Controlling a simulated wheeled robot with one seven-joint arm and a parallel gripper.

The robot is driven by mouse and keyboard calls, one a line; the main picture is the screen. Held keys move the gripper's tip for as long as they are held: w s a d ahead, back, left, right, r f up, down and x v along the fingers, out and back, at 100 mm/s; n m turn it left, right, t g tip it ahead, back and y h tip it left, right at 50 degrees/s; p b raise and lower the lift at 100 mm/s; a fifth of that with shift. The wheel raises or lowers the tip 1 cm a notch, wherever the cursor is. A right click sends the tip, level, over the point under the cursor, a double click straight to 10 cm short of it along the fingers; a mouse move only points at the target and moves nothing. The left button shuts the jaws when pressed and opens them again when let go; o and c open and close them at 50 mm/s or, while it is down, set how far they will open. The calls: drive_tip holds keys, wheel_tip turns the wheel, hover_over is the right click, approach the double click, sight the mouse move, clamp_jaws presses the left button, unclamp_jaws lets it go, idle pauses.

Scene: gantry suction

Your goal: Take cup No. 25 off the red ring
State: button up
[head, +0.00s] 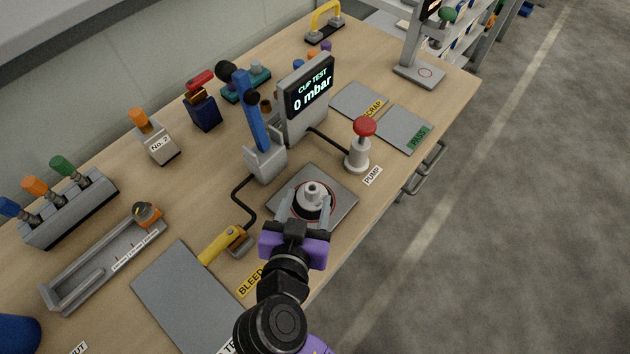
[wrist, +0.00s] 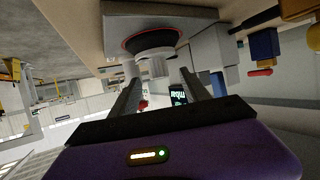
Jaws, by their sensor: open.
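A suction cup (head: 313,193) with a pale grey neck sits on the red ring (head: 330,211) of a square grey plate (head: 342,183). I cannot read a number on it. In the wrist view the cup (wrist: 153,43) shows its dark, wide lip against the plate (wrist: 205,17), with its pale neck towards me. My gripper (head: 302,220) is open and empty, close to the cup on its near side. In the wrist view my gripper's fingers (wrist: 159,74) point at the neck, one to each side, apparently short of gripping it. The exact gap is unclear.
A test display (head: 308,97) reading 0 mbar, a blue-handled lever (head: 254,120) and a red-topped pump button (head: 364,138) stand behind the plate. A yellow bleed handle (head: 222,244) lies left of my gripper. Grey scrap (head: 352,100) and pass (head: 402,130) pads lie bare at the right.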

sight(313, 187)
drive_tip(key=p+x, duration=0.2)
drive_tip(key=x, duration=0.4)
drive_tip(key=shift+d, duration=0.15)
drive_tip(key=shift+w+f, duration=0.35)
drive_tip(key=shift+w, duration=0.25)
drive_tip(key=shift+c, duration=0.4)
clamp_jaws()
